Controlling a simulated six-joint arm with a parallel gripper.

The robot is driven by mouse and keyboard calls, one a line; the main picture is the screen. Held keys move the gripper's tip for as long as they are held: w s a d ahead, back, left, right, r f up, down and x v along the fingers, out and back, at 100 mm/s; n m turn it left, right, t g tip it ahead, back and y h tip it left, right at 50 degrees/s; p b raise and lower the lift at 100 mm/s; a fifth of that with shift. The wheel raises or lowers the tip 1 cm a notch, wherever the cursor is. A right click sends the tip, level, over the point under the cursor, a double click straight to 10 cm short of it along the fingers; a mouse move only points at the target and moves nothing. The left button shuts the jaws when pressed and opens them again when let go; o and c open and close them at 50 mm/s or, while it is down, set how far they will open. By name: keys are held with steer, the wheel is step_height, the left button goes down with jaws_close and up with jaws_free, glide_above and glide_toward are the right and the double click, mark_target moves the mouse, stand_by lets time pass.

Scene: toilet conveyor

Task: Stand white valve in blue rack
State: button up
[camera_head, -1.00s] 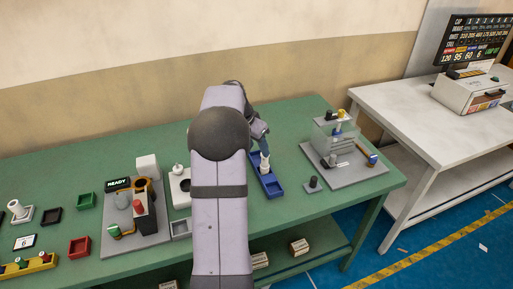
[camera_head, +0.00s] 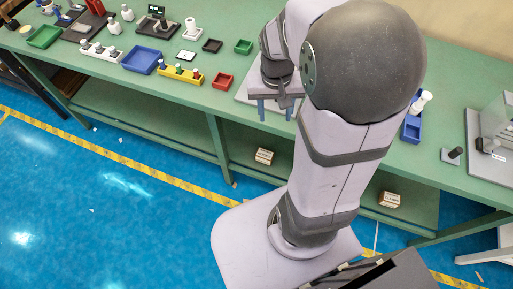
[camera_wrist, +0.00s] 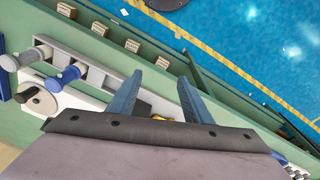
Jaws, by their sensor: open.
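A blue rack (camera_head: 411,131) lies on the green bench at the right of the head view, partly hidden by my arm. A white valve (camera_head: 422,102) stands at its far part, leaning slightly in this view; its base is hard to see. My gripper (camera_head: 275,108) is left of the rack, across my arm from it, over the front part of the bench. Its blue fingers point down, apart and empty. In the wrist view the open fingers (camera_wrist: 160,77) have nothing between them. A blue edge at the far left of that view may be the rack.
A grey tray (camera_wrist: 97,76) with cylindrical parts lies left of the fingers in the wrist view. A red tray (camera_head: 223,80), yellow rack (camera_head: 181,76) and blue tray (camera_head: 142,61) are to the left. A grey fixture (camera_head: 492,145) stands at the right.

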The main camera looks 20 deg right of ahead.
steer(key=s+a+f+n, duration=0.2)
steer(key=s+a+n, duration=0.2)
steer(key=s+a, duration=0.3)
steer(key=shift+a+f+n+g+y, duration=0.15)
steer(key=shift+a+n+g+y, duration=0.2)
steer(key=shift+a, duration=0.65)
steer(key=shift+s+f, duration=0.1)
step_height(320, 180, down, 34)
steer(key=b, duration=3.4)
